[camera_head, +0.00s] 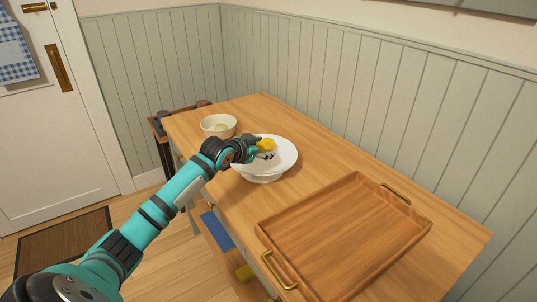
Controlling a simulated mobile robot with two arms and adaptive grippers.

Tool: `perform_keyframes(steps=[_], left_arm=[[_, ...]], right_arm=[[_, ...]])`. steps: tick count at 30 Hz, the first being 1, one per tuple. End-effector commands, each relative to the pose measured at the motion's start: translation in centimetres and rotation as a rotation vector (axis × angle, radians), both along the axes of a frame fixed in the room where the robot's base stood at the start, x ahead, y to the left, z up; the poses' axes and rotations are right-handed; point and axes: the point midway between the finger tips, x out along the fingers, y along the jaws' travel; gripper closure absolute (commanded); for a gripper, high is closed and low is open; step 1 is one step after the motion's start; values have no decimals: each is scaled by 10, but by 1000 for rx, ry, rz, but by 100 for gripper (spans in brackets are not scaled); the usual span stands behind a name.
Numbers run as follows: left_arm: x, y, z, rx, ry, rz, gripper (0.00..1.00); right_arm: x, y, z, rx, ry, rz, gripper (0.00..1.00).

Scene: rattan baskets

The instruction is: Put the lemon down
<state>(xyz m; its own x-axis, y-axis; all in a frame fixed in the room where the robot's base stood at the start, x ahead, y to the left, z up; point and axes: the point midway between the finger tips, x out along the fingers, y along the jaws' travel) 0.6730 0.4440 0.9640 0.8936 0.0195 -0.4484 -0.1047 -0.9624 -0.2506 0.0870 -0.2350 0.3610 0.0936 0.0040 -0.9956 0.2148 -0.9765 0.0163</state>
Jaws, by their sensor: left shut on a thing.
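The lemon (267,144) is a small yellow fruit in the middle of the head view. My left gripper (265,150) is shut on it, over the white bowl or raised dish (283,168) on the wooden counter. The lemon shows over the inside of the dish; I cannot tell whether it touches the dish. The gripper's fingers partly cover the lemon, and my left arm hides part of the dish's left side. My right gripper is not in view.
A smaller cream bowl (219,134) stands farther back on the counter (330,160). A wooden tray (340,230) with brass handles lies at the front right, empty. An open drawer (213,240) with blue and yellow things sticks out below the counter's left edge.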

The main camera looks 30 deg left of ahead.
Motion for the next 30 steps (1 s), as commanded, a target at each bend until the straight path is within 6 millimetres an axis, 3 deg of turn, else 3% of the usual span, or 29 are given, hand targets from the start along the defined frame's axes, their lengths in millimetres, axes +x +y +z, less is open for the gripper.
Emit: perform_keyframes(steps=[5,15,25,26,28,30], left_arm=[[18,-11,-1,-3,-2,1,84],[19,-12,-36,-1,3,3,84],[19,-12,-40,1,-1,2,84],[19,-12,-41,1,1,1,48],[19,-12,-40,1,1,1,39],[19,-12,-40,1,1,1,39]], right_arm=[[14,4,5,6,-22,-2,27],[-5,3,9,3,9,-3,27],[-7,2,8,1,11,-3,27],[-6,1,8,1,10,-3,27],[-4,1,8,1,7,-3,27],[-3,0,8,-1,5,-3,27]])
